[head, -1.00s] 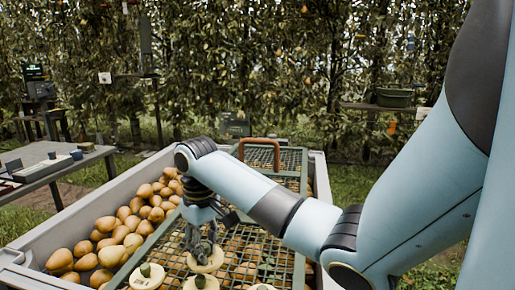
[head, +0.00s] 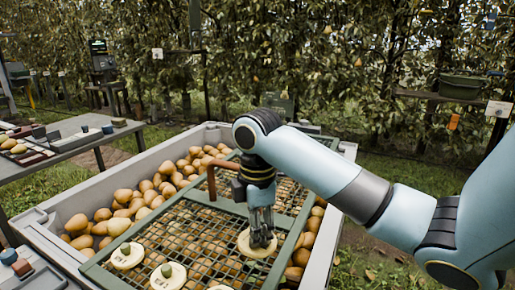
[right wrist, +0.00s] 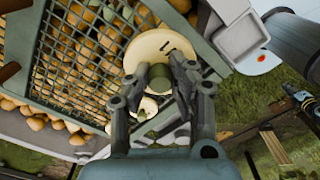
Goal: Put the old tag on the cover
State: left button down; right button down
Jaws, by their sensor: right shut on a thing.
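My right gripper (head: 262,241) points down over the right part of the green mesh cover (head: 150,226) and is shut on a round cream tag (head: 246,247). In the right wrist view the tag (right wrist: 152,46), with dark marks on its face, shows just beyond the fingertips (right wrist: 160,72). My left gripper is not in view.
The cover lies on a grey crate (head: 105,190) of pears (head: 122,196). Its brown handle (head: 211,182) stands up behind and left of the gripper. A side table (head: 60,160) with trays is at left. Grass lies right of the crate.

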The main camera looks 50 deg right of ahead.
jog(key=w+d+f+b, duration=0.1)
jog(key=w+f, duration=0.1)
jog(key=w, duration=0.1)
jog(key=w+d+f+b, duration=0.2)
jog(key=w, duration=0.1)
jog(key=w+d+f+b, duration=0.1)
jog(key=w+d+f, duration=0.1)
jog(key=w+f, duration=0.1)
jog(key=shift+w+b, duration=0.35)
jog(key=shift+w, duration=0.2)
notch_tip(320, 180, down, 4)
jog(key=shift+f+b, duration=0.1)
jog(key=shift+b, duration=0.65)
jog(key=c, duration=1.2)
grip_release()
jog(key=shift+o, duration=0.2)
